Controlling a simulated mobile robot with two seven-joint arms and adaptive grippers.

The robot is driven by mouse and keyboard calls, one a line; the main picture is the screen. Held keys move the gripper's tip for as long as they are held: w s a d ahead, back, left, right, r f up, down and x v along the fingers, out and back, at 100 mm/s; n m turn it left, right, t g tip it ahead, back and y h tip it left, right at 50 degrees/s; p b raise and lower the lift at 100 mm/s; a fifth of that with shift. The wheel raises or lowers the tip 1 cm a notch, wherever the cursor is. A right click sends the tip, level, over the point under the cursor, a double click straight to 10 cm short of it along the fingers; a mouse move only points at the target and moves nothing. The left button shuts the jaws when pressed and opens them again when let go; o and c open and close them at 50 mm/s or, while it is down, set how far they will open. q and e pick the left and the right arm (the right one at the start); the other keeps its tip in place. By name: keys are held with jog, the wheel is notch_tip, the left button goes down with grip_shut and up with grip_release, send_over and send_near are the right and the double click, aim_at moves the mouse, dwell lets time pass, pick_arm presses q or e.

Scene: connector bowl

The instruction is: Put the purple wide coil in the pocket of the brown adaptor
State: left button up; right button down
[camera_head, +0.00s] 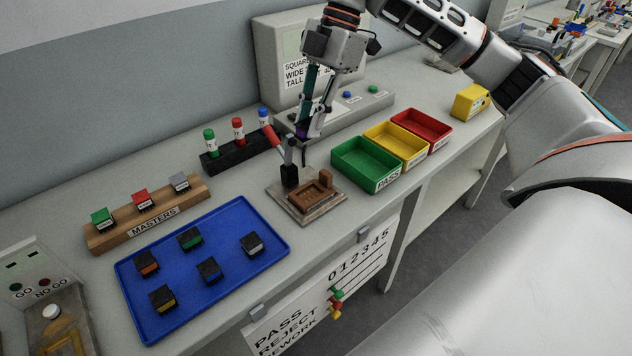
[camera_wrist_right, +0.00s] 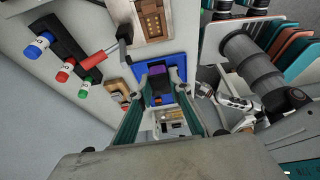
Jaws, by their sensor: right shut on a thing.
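The brown adaptor (camera_head: 309,193) sits on a metal fixture plate (camera_head: 290,208) near the middle of the bench. It also shows at the top of the right wrist view (camera_wrist_right: 153,22). My right gripper (camera_head: 306,134) is above the bench, behind the adaptor and apart from it. It is shut on a small purple part (camera_head: 301,131), taken as the purple wide coil, mostly hidden by the fingers. A dark block with purple on it shows between the fingertips in the right wrist view (camera_wrist_right: 157,84).
A lever with a red handle (camera_head: 272,137) stands between gripper and adaptor. A rack of capped tubes (camera_head: 237,150) is to the left. Green (camera_head: 361,170), yellow (camera_head: 397,142) and red (camera_head: 422,129) bins are right. A blue tray (camera_head: 220,285) holds several dark blocks.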

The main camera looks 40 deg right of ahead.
notch_tip(320, 180, down, 11)
jog(key=shift+f+b, duration=0.1)
jog(key=shift+b, duration=0.35)
jog(key=shift+f, duration=2.45)
jog(key=shift+f, duration=0.1)
jog(key=c, duration=1.8)
grip_release()
jog(key=shift+c, duration=0.2)
jog(key=v, duration=1.2)
